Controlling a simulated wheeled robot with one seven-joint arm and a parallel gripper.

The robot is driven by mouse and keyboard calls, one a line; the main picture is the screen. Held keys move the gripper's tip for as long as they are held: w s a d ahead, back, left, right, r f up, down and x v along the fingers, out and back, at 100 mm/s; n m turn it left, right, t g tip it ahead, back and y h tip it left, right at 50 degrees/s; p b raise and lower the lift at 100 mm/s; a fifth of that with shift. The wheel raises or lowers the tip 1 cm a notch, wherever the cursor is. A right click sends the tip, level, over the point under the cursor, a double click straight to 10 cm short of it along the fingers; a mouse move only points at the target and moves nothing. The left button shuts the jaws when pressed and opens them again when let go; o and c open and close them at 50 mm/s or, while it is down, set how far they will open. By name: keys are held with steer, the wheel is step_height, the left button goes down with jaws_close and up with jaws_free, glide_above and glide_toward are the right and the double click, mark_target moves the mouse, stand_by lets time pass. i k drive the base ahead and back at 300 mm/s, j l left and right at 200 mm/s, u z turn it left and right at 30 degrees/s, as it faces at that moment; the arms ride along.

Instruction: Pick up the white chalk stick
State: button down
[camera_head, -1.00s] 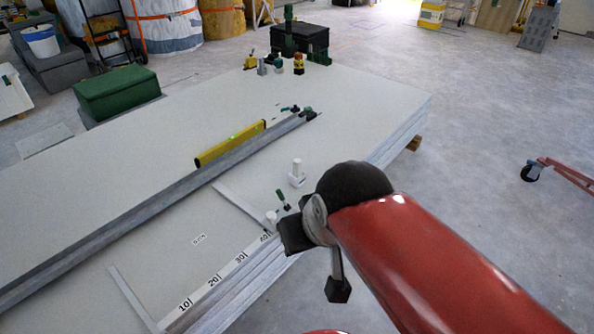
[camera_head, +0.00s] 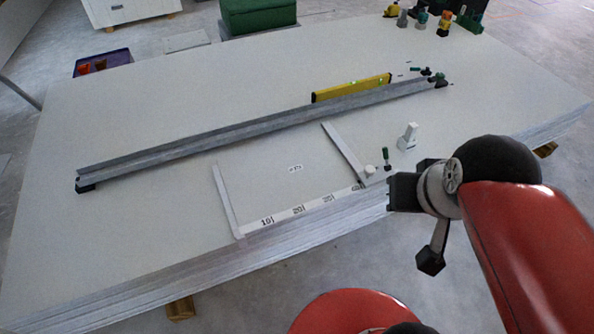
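I cannot pick out a white chalk stick with certainty. A small white upright piece (camera_head: 408,137) stands on the panel stack (camera_head: 130,150) near its right front edge. A small pale round-topped piece (camera_head: 370,170) sits to its lower left, beside a small green-handled tool (camera_head: 386,158). My gripper (camera_head: 396,191) appears as a dark end on my red arm, at the stack's front edge, right of and below these pieces. Its fingers cannot be made out, and no held thing shows.
A long grey metal rail (camera_head: 250,122) crosses the stack, with a yellow level (camera_head: 352,87) behind it. Two pale strips (camera_head: 228,200) flank a numbered scale (camera_head: 300,209) at the front edge. Several small items (camera_head: 422,18) stand at the back right. The left part is bare.

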mark_target(412, 127)
steer(key=i+l+u, duration=0.15)
steer(key=i+l, duration=0.2)
steer(key=i, duration=0.15)
steer(key=i+l+u, duration=0.1)
steer(key=i+l, duration=0.25)
steer(key=i, duration=0.1)
